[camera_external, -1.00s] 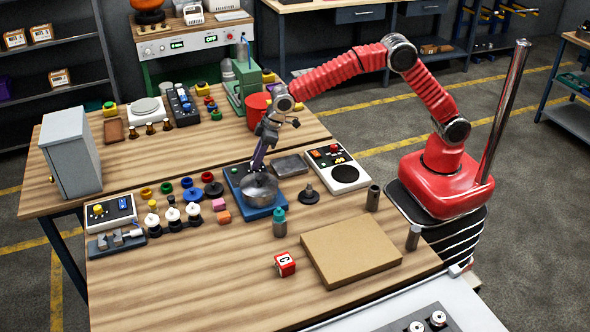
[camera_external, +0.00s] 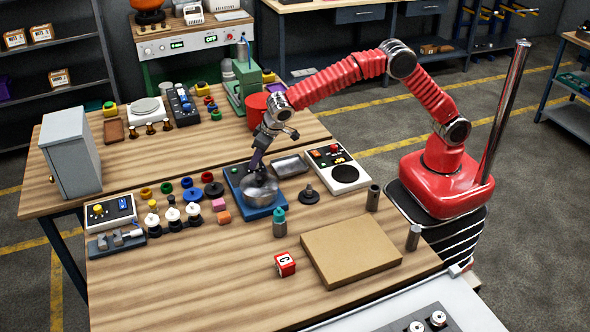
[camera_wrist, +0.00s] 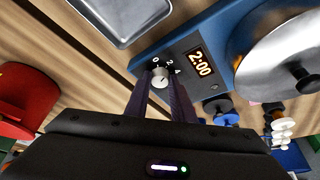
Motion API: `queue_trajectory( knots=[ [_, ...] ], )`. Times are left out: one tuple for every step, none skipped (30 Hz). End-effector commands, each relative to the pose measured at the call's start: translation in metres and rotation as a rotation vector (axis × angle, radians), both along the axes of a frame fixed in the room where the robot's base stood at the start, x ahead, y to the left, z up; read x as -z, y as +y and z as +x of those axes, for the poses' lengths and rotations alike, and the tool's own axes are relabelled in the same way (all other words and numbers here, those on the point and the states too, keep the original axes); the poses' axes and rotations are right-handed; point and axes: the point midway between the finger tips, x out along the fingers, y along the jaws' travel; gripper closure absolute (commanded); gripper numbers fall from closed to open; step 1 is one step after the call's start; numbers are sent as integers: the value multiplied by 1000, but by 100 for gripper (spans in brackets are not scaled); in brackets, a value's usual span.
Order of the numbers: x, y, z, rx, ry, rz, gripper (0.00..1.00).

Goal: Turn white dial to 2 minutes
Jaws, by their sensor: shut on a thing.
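The white dial (camera_wrist: 161,78) sits on the front of a blue device (camera_wrist: 190,45) with a round metal pan or lid (camera_wrist: 285,50) on top. Marks 0, 2 and 4 stand around the dial, and its pointer appears to be near the 2. The display (camera_wrist: 202,63) beside it reads 2:00. My gripper (camera_wrist: 160,82) is shut on the dial, one finger on each side. In the external view my gripper (camera_external: 256,167) reaches down to the blue device (camera_external: 236,178) and hides the dial there.
A grey metal tray (camera_external: 290,165) lies just behind the device. A white unit with a black disc (camera_external: 342,172) stands to the right. A teal-topped bottle (camera_external: 279,222) stands in front. Several bobbin-like pieces and rings lie to the left.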

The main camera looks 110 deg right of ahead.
Motion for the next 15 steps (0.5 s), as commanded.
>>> queue_trajectory(
  knots=[
    [0,1,0,4,0,0,100],
    [0,1,0,5,-1,1,100],
    [0,1,0,7,-1,1,100],
    [0,1,0,7,-1,1,100],
    [0,1,0,7,-1,1,100],
    [0,1,0,7,-1,1,100],
    [0,1,0,7,-1,1,100],
    [0,1,0,7,-1,1,100],
    [0,1,0,7,-1,1,100],
    [0,1,0,7,-1,1,100],
    [0,1,0,7,-1,1,100],
    [0,1,0,6,0,0,100],
    [0,1,0,6,0,0,77],
    [0,1,0,6,0,0,75],
    [0,1,0,6,0,0,72]
  ],
)
